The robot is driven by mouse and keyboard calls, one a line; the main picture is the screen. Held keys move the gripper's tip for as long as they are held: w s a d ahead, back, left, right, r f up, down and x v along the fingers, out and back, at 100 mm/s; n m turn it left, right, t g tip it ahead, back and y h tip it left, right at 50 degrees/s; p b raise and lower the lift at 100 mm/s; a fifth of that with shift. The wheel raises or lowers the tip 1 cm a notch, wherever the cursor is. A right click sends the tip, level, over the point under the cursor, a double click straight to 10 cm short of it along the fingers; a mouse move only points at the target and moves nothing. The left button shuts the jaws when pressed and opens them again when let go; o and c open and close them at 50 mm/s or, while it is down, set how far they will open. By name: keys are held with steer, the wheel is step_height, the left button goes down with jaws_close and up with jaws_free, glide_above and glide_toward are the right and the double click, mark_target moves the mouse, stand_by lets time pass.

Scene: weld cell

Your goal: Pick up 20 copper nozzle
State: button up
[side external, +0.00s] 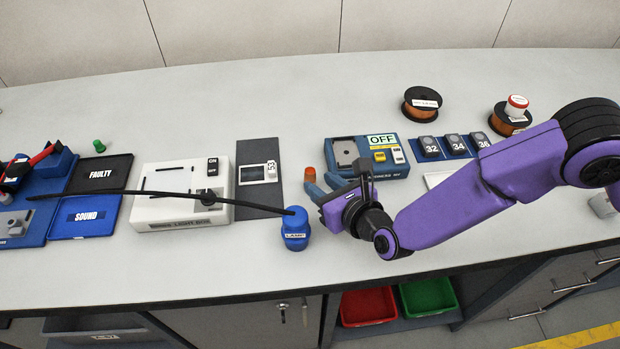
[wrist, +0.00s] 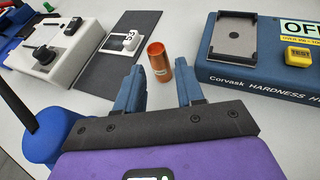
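The copper nozzle (wrist: 159,62) stands upright on the bench in the wrist view, a small copper-coloured cylinder with a pale label. It also shows in the side view (side external: 310,175), left of the blue hardness tester. My gripper (wrist: 159,80) is open, with its two blue fingers apart. In the wrist view the nozzle appears beyond the fingertips, in line with the gap between them. In the side view my gripper (side external: 319,186) is low over the bench, close to the nozzle. The gripper looks empty. The number on the label is too small to read.
The blue hardness tester (side external: 370,158) marked OFF stands to the right. A dark mat (side external: 258,195) and a white light box (side external: 181,210) lie left. Wire spools (side external: 421,103) stand behind.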

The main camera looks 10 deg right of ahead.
mark_target(313, 180)
steer(key=shift+x, duration=3.55)
steer(key=shift+s+f, duration=0.1)
steer(key=shift+f, duration=0.05)
jaws_close()
